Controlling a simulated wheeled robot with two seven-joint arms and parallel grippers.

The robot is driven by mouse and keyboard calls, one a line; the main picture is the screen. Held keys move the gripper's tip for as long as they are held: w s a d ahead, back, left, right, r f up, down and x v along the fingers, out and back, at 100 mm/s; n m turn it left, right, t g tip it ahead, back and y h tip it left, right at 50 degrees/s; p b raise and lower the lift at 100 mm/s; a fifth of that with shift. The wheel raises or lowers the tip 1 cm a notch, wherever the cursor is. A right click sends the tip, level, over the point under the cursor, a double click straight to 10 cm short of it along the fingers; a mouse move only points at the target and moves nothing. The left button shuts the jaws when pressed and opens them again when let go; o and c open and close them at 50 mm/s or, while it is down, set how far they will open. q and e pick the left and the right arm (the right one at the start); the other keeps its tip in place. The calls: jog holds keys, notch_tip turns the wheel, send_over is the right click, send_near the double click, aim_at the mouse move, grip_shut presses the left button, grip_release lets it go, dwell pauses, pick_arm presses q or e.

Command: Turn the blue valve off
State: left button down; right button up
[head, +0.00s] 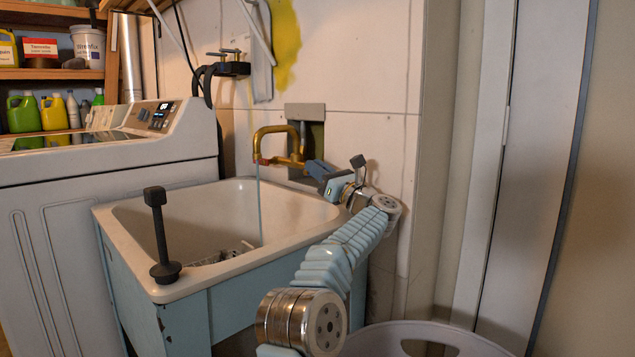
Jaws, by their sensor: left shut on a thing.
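The brass faucet (268,133) is on the wall above the white utility sink (185,194). A thin bluish stream of water (260,205) falls from its spout into the basin. The blue valve (317,168) is at the right side of the faucet, partly hidden by my gripper. My left gripper (326,179) is shut on the blue valve, above the back right corner of the sink. The exact contact of its fingers is too small to see. My right gripper is not in view.
A black plunger-like object (157,235) stands on the sink's front left rim. A washing machine (100,175) is at the left. A pale basket (425,335) stands at the bottom right. Several bottles sit on shelves (50,73) at the far left.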

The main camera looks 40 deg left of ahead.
pick_arm(q)
jog(key=c, duration=1.5)
grip_release()
jog(key=b+v, duration=0.3)
jog(key=v, duration=1.1)
jog(key=shift+b, duration=0.35)
